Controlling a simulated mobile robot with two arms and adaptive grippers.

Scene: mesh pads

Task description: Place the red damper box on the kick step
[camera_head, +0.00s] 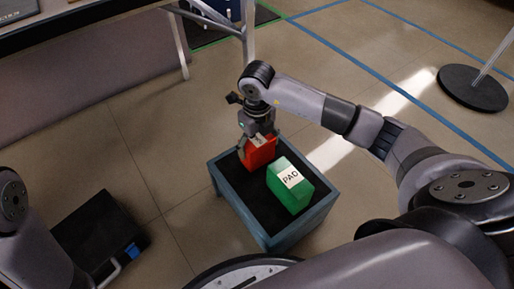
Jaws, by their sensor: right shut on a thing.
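The red damper box (259,154) is in my right gripper (256,141), which points down and is shut on it. The box is over the back left part of a low blue-grey stand with a black top (243,199), which looks like the kick step. I cannot tell whether the box's underside touches the black top. A green box with a white PAD label (289,186) stands on the same top, just to the right of the red box. Part of my left arm shows at the lower left; its gripper is not in view.
A black case with a blue patch (98,235) lies on the floor at the left. A table leg (178,45) stands behind the stand. A round black base with a pole (472,88) is at the upper right. The front left of the black top is bare.

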